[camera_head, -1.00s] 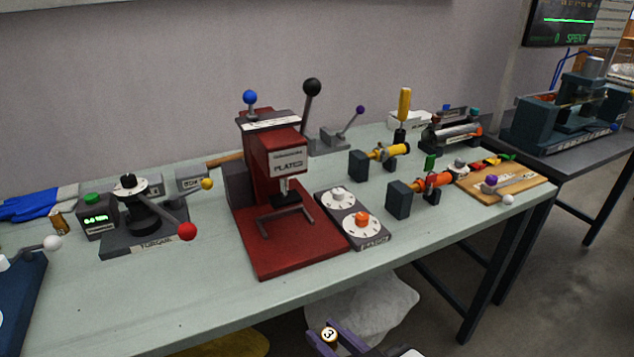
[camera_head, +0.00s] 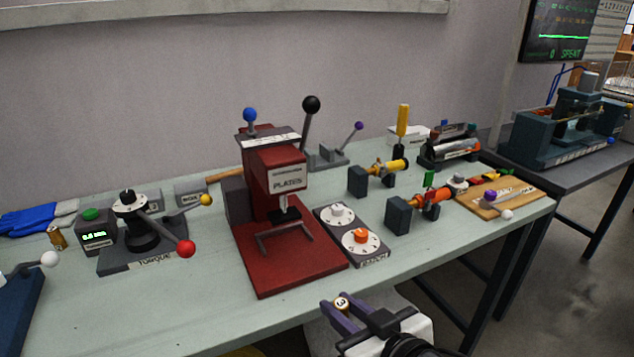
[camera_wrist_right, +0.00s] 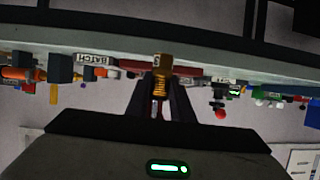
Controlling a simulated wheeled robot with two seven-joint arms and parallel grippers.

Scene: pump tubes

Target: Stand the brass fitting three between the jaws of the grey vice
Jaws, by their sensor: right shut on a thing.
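The brass fitting three (camera_head: 341,302) shows as a round top marked 3 between the fingertips of my right gripper (camera_head: 343,306), in front of the table's front edge. My right gripper is shut on it. In the right wrist view the brass fitting (camera_wrist_right: 162,66) stands out from between the dark fingers (camera_wrist_right: 163,90), with a narrower threaded part. A small grey device with a purple-knobbed lever (camera_head: 326,157) at the back of the table looks like the grey vice. It is partly hidden by the red press, and my gripper is well away from it. My left gripper is not in view.
The red press (camera_head: 290,262) with a tall black-knobbed lever stands between my gripper and the grey device. A dial plate (camera_head: 352,236) lies beside it. Orange (camera_head: 430,197) and yellow (camera_head: 385,168) pump parts stand to the right. The front table strip (camera_head: 200,315) is clear.

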